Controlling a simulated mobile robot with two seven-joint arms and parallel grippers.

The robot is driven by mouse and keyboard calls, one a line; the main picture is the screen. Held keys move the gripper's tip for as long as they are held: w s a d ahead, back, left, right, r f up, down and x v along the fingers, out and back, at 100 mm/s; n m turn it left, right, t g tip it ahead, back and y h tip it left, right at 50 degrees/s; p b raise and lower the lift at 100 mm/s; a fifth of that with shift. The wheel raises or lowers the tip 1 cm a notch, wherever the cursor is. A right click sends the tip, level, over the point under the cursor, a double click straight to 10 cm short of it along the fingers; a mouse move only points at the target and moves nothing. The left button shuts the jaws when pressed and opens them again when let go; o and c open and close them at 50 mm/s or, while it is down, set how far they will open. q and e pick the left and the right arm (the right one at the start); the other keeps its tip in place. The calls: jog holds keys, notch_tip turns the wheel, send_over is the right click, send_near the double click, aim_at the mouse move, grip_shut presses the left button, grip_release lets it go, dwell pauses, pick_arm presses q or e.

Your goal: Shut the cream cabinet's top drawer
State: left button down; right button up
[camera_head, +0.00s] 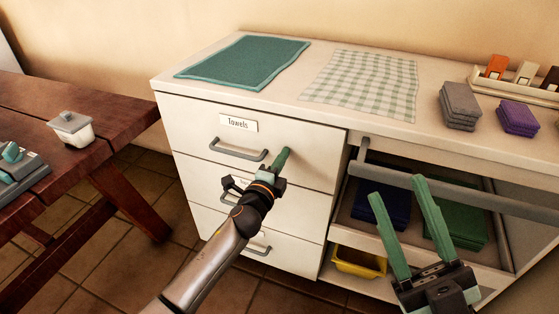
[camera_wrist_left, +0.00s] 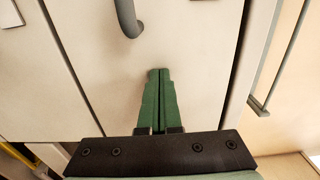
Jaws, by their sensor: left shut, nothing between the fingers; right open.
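The cream cabinet (camera_head: 165,86) has a stack of drawers at its left. The top drawer (camera_head: 190,118) carries a "Towels" label and a grey bar handle (camera_head: 240,153). Its front looks nearly flush; I cannot tell whether it is fully shut. In the left wrist view the drawer front (camera_wrist_left: 85,45) fills the middle, with its handle (camera_wrist_left: 128,18) at the top and a dark gap along its right edge. My left gripper (camera_head: 283,155) is shut and empty at the drawer front, right of the handle; it also shows in that view (camera_wrist_left: 159,72). Contact is unclear. My right gripper (camera_head: 398,187) is open and empty.
A pulled-out rack with a grey bar (camera_head: 450,192) holds blue (camera_head: 388,208) and green (camera_head: 460,225) folded cloths. A yellow bin (camera_head: 358,262) sits below. Cloths and a tray lie on the countertop (camera_head: 300,105). A wooden table (camera_head: 90,98) stands at left.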

pick_arm(q)
jog(key=shift+w+a+r, duration=0.1)
jog(key=shift+w+r, duration=0.1)
jog(key=shift+r, duration=0.15)
